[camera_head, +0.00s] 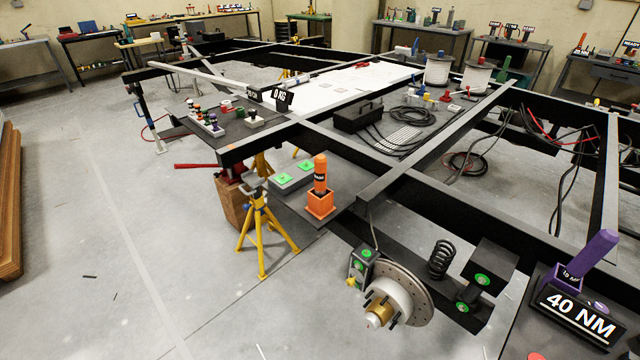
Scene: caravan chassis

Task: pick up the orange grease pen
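The orange grease pen (320,172) stands upright in an orange box-shaped holder (320,202), with its lower end hidden inside. It has a dark band with small lettering around its middle. The holder sits on a dark grey shelf beside the black chassis frame, near the middle of the view. Neither of my grippers shows in the head view, and nothing is touching the pen.
A yellow jack stand (259,230) stands in front on the left. Chassis beams (435,145) run behind and to the right. A brake disc (402,292) and a purple-handled tool (595,250) are nearer.

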